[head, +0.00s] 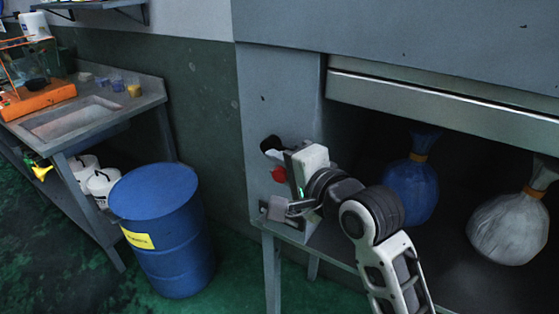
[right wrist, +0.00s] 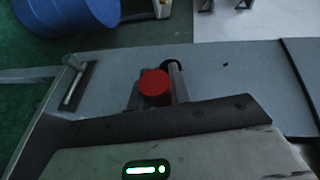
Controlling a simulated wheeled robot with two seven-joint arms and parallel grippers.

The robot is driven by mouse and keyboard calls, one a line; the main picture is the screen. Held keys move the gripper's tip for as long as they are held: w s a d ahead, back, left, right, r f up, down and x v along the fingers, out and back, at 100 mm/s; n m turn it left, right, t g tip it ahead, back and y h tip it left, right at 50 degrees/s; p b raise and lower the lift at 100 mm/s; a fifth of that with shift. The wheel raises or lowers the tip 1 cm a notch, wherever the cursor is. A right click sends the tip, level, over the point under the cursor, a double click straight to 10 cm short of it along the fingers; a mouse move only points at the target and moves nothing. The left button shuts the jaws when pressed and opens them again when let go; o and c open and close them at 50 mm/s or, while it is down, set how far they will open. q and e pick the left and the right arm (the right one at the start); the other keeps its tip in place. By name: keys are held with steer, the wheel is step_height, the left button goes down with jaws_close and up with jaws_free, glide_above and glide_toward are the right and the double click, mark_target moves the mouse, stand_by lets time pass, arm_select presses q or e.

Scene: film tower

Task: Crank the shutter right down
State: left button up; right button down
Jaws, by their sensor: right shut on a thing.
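The shutter (head: 440,102) is a grey metal panel with a pale bottom bar, across the top of a dark cabinet opening. Most of the opening below it is uncovered. The crank's red knob (head: 279,174) is at the cabinet's left side panel; the red knob also shows in the right wrist view (right wrist: 155,84). My right gripper (head: 282,178) is shut on the red knob, with a finger on either side of it. The rest of the crank is mostly hidden by the gripper. My left gripper is not in view.
A blue bag (head: 412,190) and a pale bag (head: 508,228) hang or stand inside the opening. A blue drum (head: 160,225) stands on the green floor left of the cabinet. A sink bench (head: 75,122) is farther left. Floor between drum and cabinet is narrow.

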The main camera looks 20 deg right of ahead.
steer(key=shift+w+a+r+n+g+h, duration=0.1)
steer(key=shift+r+n+g+h, duration=0.3)
steer(key=shift+g, duration=0.4)
steer(key=shift+r+n+g+h, duration=0.2)
steer(key=shift+r+g+h, duration=0.25)
steer(key=shift+g, duration=0.35)
steer(key=c, duration=1.3)
jaws_free()
steer(key=shift+r, duration=0.1)
